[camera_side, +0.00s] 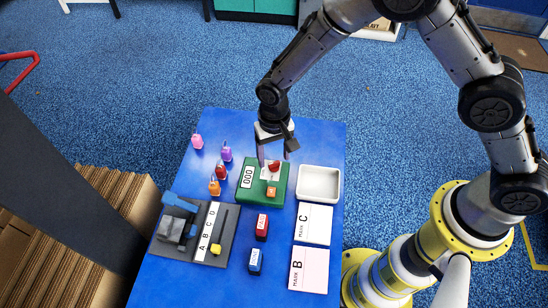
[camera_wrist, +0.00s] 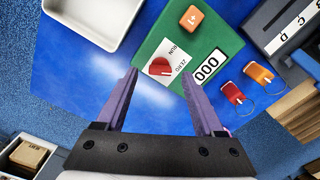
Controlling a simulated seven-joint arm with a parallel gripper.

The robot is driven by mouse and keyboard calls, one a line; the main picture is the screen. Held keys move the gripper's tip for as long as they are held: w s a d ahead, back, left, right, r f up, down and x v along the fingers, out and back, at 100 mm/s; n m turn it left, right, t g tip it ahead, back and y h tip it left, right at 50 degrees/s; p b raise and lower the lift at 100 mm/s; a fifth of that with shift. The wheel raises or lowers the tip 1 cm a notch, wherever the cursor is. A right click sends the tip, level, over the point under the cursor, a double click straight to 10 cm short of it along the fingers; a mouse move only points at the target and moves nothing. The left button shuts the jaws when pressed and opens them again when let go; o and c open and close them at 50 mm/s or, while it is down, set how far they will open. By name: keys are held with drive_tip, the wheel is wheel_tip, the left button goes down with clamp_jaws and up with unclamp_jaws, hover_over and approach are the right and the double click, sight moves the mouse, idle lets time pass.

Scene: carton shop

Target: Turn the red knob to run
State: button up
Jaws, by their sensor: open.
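The red knob (camera_side: 274,166) sits on a white plate on the green counter box (camera_side: 257,193). In the wrist view the knob (camera_wrist: 160,67) shows with the words RUN and ZERO printed beside it. I cannot tell surely which word it points to. My gripper (camera_side: 277,155) is open and empty, above the far end of the green box. In the wrist view its two purple fingers (camera_wrist: 160,78) are spread, with the knob showing between and just beyond their tips. No contact with the knob shows.
An orange button block (camera_side: 271,191) and a 000 display (camera_side: 247,177) are on the same box. A white tray (camera_side: 303,195) stands to the right. Several coloured tags lie to the left. A grey A-B-C-D fixture (camera_side: 226,255) and red and blue stamps (camera_side: 262,226) stand nearer.

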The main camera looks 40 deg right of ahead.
drive_tip(key=shift+f, duration=0.9)
clamp_jaws()
